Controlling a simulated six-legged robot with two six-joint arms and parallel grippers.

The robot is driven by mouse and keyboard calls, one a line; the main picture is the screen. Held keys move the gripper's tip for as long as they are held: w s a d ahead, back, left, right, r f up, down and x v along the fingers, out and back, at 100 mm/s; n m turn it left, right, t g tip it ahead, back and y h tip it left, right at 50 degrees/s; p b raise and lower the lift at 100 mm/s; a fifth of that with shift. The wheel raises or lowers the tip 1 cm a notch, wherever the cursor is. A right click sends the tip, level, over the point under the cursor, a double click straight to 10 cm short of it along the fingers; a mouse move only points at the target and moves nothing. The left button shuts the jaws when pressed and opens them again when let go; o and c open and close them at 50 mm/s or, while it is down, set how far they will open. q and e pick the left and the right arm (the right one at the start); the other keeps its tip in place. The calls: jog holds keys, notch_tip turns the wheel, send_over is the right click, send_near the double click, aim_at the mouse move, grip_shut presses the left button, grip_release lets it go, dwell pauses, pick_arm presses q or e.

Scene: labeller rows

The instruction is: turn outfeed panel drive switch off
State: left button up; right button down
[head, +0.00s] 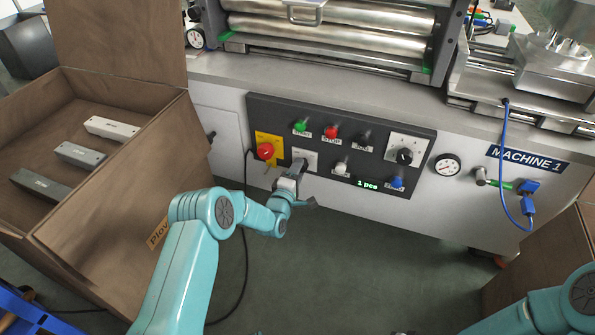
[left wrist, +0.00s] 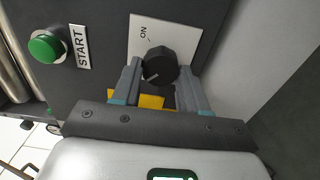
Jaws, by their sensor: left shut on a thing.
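The dark control panel (head: 350,188) is on the front of the machine. It carries a white switch plate (head: 311,158) beside the yellow plate with a red mushroom button (head: 265,151). In the left wrist view the white plate (left wrist: 178,30) bears the word ON and a black rotary knob (left wrist: 160,66). My left gripper (head: 294,176) reaches the white plate from below. Its two fingers, also seen in the left wrist view (left wrist: 160,80), are shut on the knob from both sides. A pale mark shows on the knob; its exact setting is unclear. My right gripper is not in view.
The panel also has a green START button (head: 300,125), a red button (head: 331,132), another black knob (head: 404,156) and a blue button (head: 397,182). An open brown box (head: 115,195) with grey bars stands left. A blue cable (head: 509,150) hangs right.

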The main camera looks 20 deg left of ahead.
pick_arm(q)
jog(key=shift+s+f, duration=0.1)
jog(key=shift+f, duration=0.05)
jog(key=o, duration=1.1)
jog(key=shift+c, duration=0.2)
jog(key=s+p, duration=0.6)
jog(key=s, duration=1)
jog(key=shift+s+a, duration=0.15)
jog(key=shift+a, duration=0.1)
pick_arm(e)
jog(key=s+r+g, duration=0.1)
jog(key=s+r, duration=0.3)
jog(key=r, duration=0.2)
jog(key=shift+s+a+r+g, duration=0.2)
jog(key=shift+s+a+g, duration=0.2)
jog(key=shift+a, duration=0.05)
